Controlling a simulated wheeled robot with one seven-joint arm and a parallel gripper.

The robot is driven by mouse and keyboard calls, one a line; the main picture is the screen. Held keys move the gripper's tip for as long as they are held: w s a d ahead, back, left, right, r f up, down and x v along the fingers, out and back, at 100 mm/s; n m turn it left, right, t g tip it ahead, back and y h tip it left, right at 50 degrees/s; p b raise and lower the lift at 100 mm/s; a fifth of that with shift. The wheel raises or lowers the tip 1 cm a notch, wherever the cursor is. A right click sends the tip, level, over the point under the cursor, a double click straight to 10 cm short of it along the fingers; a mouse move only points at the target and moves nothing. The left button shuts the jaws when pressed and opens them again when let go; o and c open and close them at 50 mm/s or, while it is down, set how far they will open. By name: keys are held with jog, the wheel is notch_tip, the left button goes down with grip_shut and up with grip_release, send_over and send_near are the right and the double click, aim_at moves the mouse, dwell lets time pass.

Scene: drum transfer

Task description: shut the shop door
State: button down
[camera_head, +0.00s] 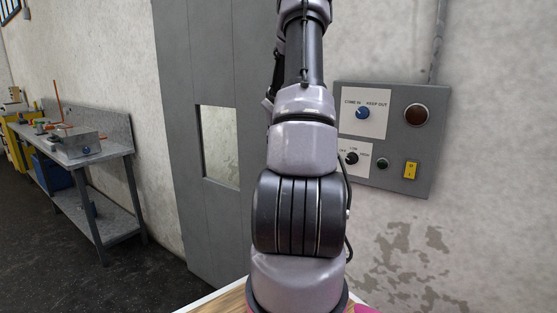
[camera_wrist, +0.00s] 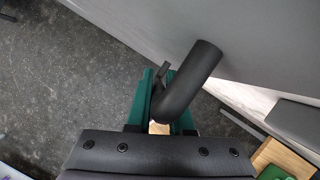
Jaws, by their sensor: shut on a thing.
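The grey shop door (camera_head: 210,60) stands behind my arm in the head view, with a small window (camera_head: 219,147) in it. My arm covers its right part, so I cannot tell there how far it is open. In the wrist view, the grey door face (camera_wrist: 270,45) fills the upper right. A black curved door handle (camera_wrist: 197,75) sticks out from it. My gripper (camera_wrist: 164,95) has green fingers on both sides of the handle and is shut on it. My gripper is out of the head view.
A control panel (camera_head: 390,140) with knobs, lamps and a yellow switch is on the wall to the right. A metal workbench (camera_head: 95,165) with tools stands along the left wall. The dark floor (camera_head: 140,275) between bench and door is clear. A wooden top (camera_head: 228,302) is low in front.

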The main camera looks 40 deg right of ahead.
jog(key=c, duration=0.8)
grip_release()
jog(key=shift+s+d+r, duration=0.15)
jog(key=shift+s+d, duration=0.1)
jog(key=shift+d, duration=0.35)
jog(key=shift+r, duration=0.1)
jog(key=a+v, duration=0.1)
jog(key=v, duration=0.9)
jog(key=shift+r, duration=0.15)
